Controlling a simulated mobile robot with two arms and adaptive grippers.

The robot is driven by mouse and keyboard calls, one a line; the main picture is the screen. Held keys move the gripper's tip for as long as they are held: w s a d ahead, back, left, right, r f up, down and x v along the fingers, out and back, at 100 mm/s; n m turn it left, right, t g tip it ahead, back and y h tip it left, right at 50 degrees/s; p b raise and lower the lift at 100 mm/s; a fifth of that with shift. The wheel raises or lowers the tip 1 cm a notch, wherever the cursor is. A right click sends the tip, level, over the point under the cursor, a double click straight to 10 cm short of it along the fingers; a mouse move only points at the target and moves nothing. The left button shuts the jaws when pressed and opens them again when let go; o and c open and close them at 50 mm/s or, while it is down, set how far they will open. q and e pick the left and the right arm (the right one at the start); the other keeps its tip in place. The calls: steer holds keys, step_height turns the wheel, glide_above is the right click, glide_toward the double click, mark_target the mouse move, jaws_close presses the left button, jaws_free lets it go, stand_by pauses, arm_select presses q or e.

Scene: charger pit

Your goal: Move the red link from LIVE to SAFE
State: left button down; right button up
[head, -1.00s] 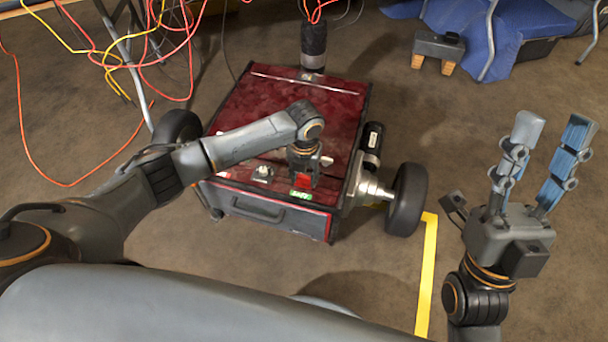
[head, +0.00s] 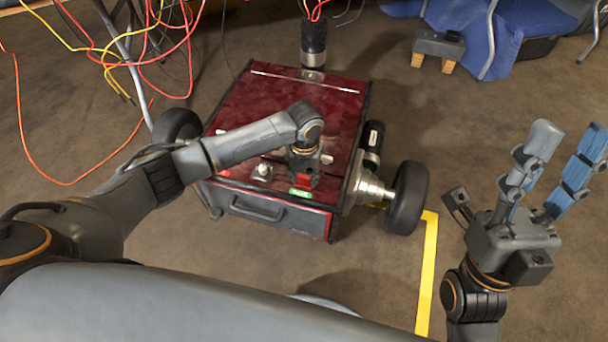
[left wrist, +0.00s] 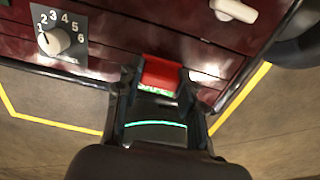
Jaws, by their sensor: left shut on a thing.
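My left gripper (head: 303,180) is shut on the red link (left wrist: 160,73), low over the front edge of the dark red robot chassis (head: 245,115). In the left wrist view the link sits between the two fingers, with a green label (left wrist: 155,91) partly hidden just below it. In the head view the green label (head: 299,192) is right beside the fingertips; its lettering is too small to read surely. Whether the link is seated or raised is hard to tell. My right gripper (head: 570,134) is open and empty, off to the right above the floor.
A numbered rotary dial (left wrist: 55,42) is left of the link, and a white lever (left wrist: 233,10) is at the upper right. A black wheel (head: 408,198) stands right of the chassis. Yellow floor tape (head: 426,270) runs beside it. Loose cables hang at the upper left.

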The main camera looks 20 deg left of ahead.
arm_select(q)
steer(key=c, duration=0.7)
jaws_free()
steer(key=shift+c, duration=0.2)
step_height(320, 180, up, 12)
steer(key=shift+d, duration=0.15)
